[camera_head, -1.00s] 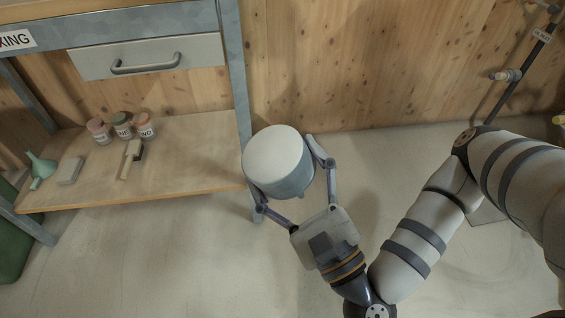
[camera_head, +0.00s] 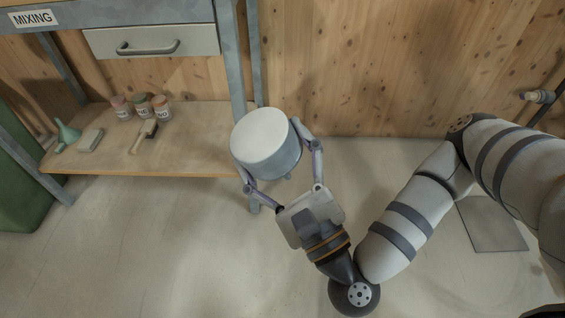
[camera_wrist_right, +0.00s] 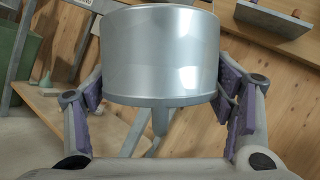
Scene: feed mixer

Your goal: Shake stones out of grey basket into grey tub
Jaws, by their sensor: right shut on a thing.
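My right gripper (camera_head: 281,163) is shut on a grey round container (camera_head: 266,143), with one finger on each side of it. In the head view its pale, flat round face points up and looks closed. In the right wrist view the container (camera_wrist_right: 161,52) shows a smooth, shiny grey side, a rim at its lower edge and a small peg below. I cannot tell for sure whether it is the basket or the tub. It is held in front of the bench leg. No stones are visible, and no second grey vessel shows. My left gripper is out of view.
The bench has a drawer (camera_head: 152,43) and a low wooden shelf (camera_head: 200,140). Several small things stand there: lidded jars (camera_head: 142,106), a brush (camera_head: 145,136), a block (camera_head: 90,140) and a green funnel (camera_head: 67,134). A green bin (camera_head: 22,200) stands at left.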

